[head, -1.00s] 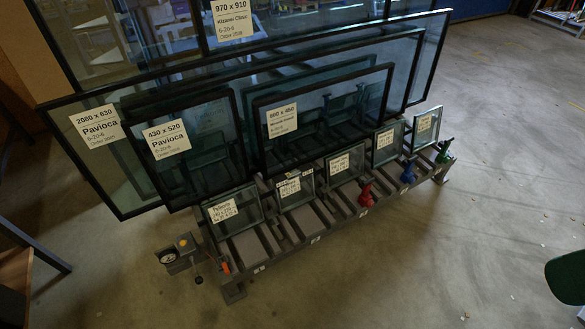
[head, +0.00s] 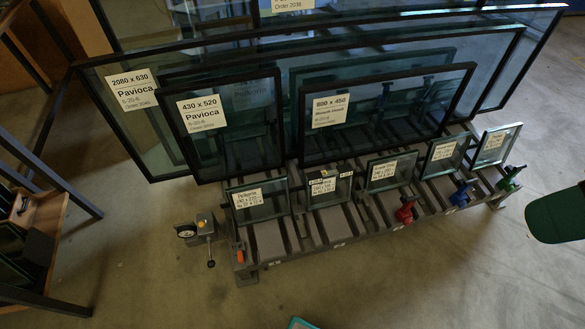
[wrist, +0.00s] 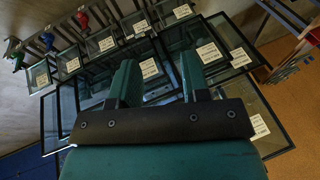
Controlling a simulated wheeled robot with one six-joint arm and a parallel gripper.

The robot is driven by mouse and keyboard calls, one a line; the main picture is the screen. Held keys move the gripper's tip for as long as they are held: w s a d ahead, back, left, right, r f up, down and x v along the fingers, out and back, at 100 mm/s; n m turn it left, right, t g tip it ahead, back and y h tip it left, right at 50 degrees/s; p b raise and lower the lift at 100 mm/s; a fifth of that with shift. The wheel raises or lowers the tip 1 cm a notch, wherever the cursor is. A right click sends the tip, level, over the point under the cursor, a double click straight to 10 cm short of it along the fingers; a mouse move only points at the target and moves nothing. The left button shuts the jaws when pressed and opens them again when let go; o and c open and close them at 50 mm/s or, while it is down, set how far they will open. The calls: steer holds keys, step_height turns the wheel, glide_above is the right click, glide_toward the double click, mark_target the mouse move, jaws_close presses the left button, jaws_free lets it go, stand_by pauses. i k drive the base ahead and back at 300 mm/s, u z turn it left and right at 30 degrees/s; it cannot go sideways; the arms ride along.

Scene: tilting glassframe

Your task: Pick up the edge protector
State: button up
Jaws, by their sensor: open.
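I cannot surely pick out the edge protector. Small pale pieces (head: 346,174) sit at the top edge of a small pane (head: 328,190) in the front row, too small to identify. The rack (head: 290,240) holds several framed glass units. My gripper (wrist: 158,72) shows in the wrist view, with two green fingers spread apart and nothing between them. The rack and its panes lie beyond the fingertips there, seen upside down.
Red (head: 405,211), blue (head: 462,194) and green (head: 510,178) clamps stand along the rack's front. A gauge device (head: 196,229) is at its left end. A dark green rounded object (head: 557,215) is at right. Floor in front is mostly clear.

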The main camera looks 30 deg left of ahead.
mark_target(316, 177)
steer(key=u, duration=0.7)
steer(key=i, duration=0.8)
steer(key=u, duration=0.65)
